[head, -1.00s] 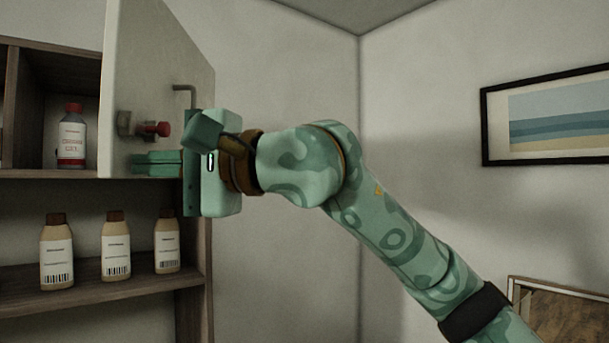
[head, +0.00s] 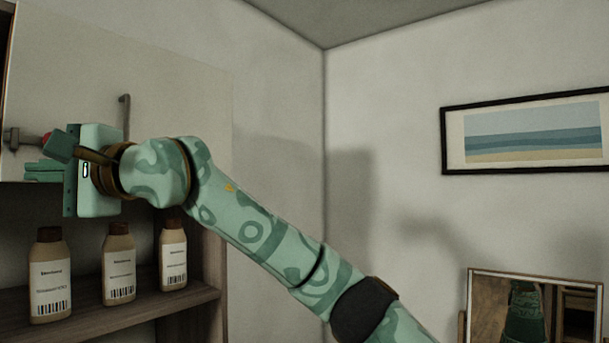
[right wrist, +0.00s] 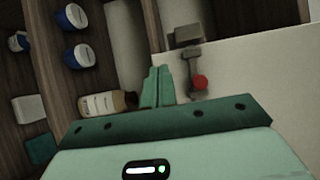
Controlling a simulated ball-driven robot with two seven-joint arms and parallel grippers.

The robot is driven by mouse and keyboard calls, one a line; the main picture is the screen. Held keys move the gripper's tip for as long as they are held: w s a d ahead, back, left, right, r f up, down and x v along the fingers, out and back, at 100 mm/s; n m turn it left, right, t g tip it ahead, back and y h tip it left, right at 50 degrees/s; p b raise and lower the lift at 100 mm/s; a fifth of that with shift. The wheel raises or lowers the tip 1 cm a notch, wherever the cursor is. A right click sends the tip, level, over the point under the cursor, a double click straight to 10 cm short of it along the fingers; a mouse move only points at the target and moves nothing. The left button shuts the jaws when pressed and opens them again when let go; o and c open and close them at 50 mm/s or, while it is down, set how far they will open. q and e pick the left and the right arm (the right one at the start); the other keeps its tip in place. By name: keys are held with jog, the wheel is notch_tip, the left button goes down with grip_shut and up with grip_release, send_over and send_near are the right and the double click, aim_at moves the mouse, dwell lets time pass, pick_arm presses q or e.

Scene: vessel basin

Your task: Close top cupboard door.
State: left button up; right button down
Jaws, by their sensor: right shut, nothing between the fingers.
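The top cupboard door (head: 175,75) is a pale panel, seen wider across the front of the upper shelf. It carries a grey bar handle (head: 125,115) and a red-tipped latch knob (head: 46,138). In the right wrist view the door (right wrist: 265,75) fills the right side, with the red knob (right wrist: 200,82) on it. The open shelf still shows beside the door there, so it stands ajar. My right gripper (head: 42,171) is shut and empty, at the door's lower left below the knob; its fingers (right wrist: 158,86) lie close to the door. Contact is unclear. My left gripper is out of view.
Several brown-capped bottles, one here (head: 119,265), stand on the lower shelf (head: 150,307) below the door. A framed picture (head: 530,135) hangs right; a mirror (head: 485,290) stands below. Space right of the cupboard is open.

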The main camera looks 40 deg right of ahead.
aim_at(20, 171)
jog(key=w, duration=0.1)
jog(key=w+a+h, duration=0.1)
jog(key=w+m+t, duration=0.1)
jog(key=shift+a+h, duration=0.25)
jog(key=shift+h, duration=0.05)
jog(key=shift+w+d+r+m+t, duration=0.1)
jog(key=shift+d+r+m+t, duration=0.05)
jog(key=shift+r+m+t, duration=0.15)
jog(key=shift+d, duration=0.1)
